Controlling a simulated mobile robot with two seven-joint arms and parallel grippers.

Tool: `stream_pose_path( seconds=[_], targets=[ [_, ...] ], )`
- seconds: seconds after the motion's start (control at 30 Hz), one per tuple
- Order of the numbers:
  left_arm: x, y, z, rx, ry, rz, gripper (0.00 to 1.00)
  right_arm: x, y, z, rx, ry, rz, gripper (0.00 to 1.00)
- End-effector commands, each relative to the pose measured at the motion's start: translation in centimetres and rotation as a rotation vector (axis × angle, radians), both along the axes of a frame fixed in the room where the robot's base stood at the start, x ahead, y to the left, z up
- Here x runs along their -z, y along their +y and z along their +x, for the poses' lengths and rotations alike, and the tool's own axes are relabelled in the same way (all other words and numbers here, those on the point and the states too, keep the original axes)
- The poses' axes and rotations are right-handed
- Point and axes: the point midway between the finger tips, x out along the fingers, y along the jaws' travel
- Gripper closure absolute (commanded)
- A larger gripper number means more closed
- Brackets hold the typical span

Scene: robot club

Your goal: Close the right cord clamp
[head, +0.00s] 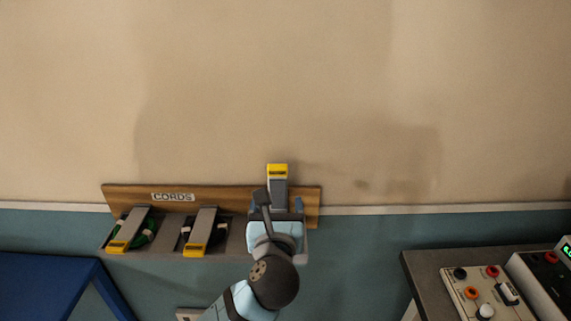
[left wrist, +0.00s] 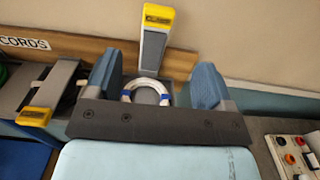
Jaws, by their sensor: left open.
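The right cord clamp (head: 278,181) stands raised on the wooden cords board (head: 228,196), its yellow tip pointing up. It also shows in the left wrist view (left wrist: 152,48), with a white coiled cord (left wrist: 133,88) with blue bands at its base. My left gripper (head: 277,206) is in front of this clamp and covers its lower part in the head view. In the left wrist view the gripper (left wrist: 155,85) is open, with its blue fingers on either side of the clamp and cord, holding nothing. My right gripper is not in view.
The middle clamp (head: 201,230) and left clamp (head: 130,229) are lowered over darker and green cords. A blue table (head: 55,285) stands at lower left. A grey table (head: 425,270) with a control box (head: 485,293) stands at lower right. The wall above is clear.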

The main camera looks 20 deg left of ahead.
Motion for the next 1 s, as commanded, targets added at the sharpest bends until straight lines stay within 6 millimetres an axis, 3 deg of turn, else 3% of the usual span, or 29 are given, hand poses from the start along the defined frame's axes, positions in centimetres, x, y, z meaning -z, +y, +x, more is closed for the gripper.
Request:
stream_pose_path(
  seconds=[0.17, 0.6, 0.8, 1.0],
  targets=[
    [-0.2, 0.6, 2.1, -0.004, 0.000, 0.006, 0.23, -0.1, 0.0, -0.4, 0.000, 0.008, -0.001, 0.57],
    [-0.1, 3.1, 10.7, -0.001, 0.001, 0.003, 0.23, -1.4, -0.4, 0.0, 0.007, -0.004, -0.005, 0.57],
    [0.0, 3.7, 12.6, -0.001, 0.001, 0.001, 0.23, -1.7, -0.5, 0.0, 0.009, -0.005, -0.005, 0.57],
    [0.1, 3.8, 13.1, 0.001, 0.001, 0.001, 0.23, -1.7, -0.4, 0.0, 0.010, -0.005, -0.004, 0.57]
  ],
)
